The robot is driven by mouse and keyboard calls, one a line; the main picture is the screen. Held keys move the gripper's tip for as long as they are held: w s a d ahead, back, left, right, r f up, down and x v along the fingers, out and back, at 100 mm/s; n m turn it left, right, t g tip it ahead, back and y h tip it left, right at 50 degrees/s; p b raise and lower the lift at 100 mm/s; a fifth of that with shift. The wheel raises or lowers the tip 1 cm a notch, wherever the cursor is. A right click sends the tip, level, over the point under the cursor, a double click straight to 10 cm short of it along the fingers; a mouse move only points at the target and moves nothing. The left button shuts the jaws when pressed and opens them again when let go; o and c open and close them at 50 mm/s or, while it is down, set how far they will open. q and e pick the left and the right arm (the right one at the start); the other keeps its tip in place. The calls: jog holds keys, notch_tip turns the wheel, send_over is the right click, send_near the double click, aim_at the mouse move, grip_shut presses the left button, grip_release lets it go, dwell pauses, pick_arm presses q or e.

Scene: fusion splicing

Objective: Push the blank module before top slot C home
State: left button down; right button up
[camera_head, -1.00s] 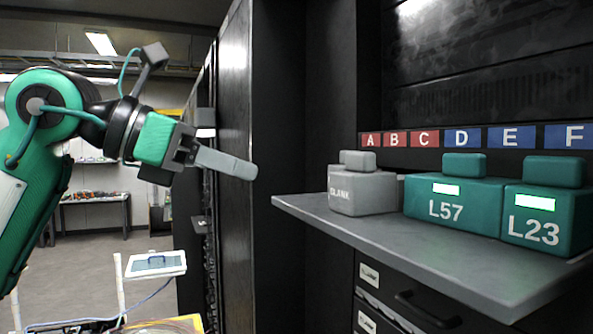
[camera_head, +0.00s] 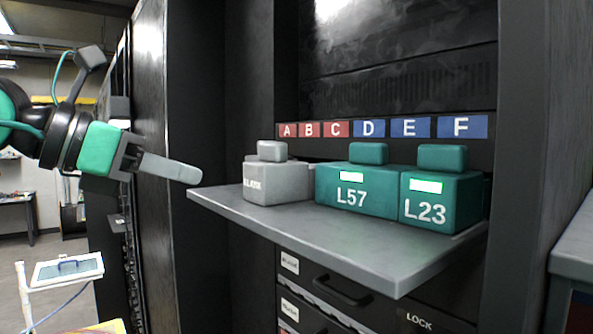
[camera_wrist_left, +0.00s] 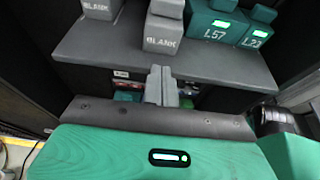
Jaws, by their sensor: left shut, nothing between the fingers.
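In the head view a grey module marked BLANK (camera_head: 280,184) sits on the grey shelf (camera_head: 350,240), left of the green L57 module, overlapping another grey block. The wrist view shows two BLANK modules: a left one (camera_wrist_left: 100,7) and a right one (camera_wrist_left: 163,36) standing nearer the camera, beside L57. The red C label (camera_head: 337,129) is on the panel behind; the views do not fully show how each blank lines up with it. My left gripper (camera_head: 198,176) is shut and empty, off the shelf's left end, apart from the modules. It also shows in the wrist view (camera_wrist_left: 161,72). My right gripper is out of view.
Green modules L57 (camera_head: 352,197) and L23 (camera_head: 428,212) stand on the shelf to the right of the blanks. Drawers with a handle (camera_head: 342,291) lie under the shelf. A dark cabinet wall (camera_head: 205,120) rises behind my left gripper. The shelf's front strip is clear.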

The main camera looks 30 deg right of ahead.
aim_at(252, 179)
pick_arm(q)
jog(key=shift+w+d+f+p, duration=0.2)
jog(key=shift+w+d+p, duration=0.2)
jog(key=shift+d, duration=2.05)
jog(key=shift+w+d+f+p, duration=0.25)
jog(key=shift+w+d, duration=0.25)
jog(key=shift+d, duration=1.9)
jog(key=shift+w+d+f+p, duration=0.15)
jog(key=shift+w+d+p, duration=0.25)
jog(key=shift+d, duration=2.05)
jog(key=shift+a+f+b, duration=0.15)
jog(key=shift+a+b, duration=0.15)
jog(key=shift+b, duration=0.05)
jog(key=a+b, duration=0.1)
jog(key=a, duration=0.2)
jog(key=s+a+b, duration=0.1)
jog(key=a, duration=0.1)
jog(key=shift+b, duration=0.35)
jog(key=shift+s+a+b, duration=0.2)
jog(key=shift+a+b, duration=0.25)
jog(key=shift+a, duration=0.8)
jog(key=shift+d, duration=0.1)
